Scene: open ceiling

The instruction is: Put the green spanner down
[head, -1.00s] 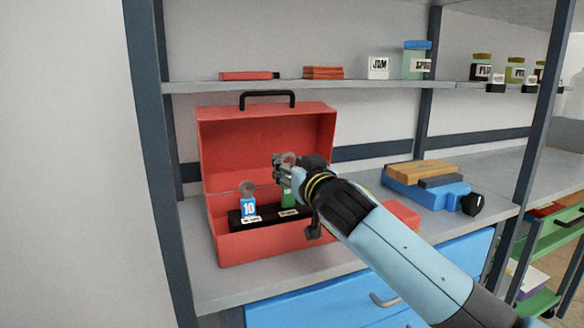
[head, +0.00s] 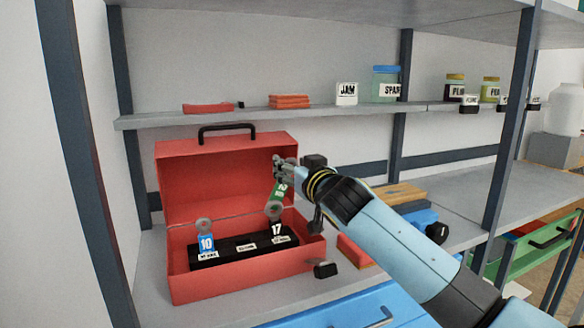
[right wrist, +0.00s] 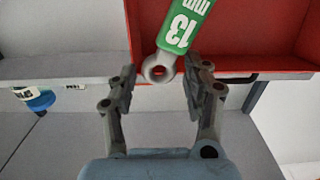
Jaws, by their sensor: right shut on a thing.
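The green spanner (head: 279,189), marked 13 mm, is held by my right gripper (head: 284,166) above the right part of the open red toolbox (head: 180,286). It hangs tilted, clear of the black holder (head: 225,254) inside. In the right wrist view its ring end (right wrist: 158,68) lies between the fingers of the gripper (right wrist: 158,82). In the holder, a blue spanner (head: 207,243) marked 10 stands at the left and a black spanner (head: 277,230) marked 17 at the right. The middle place, with its label, is bare. My left gripper is not in view.
The raised lid (head: 215,175) stands behind the holder. Bare counter lies left of the toolbox.

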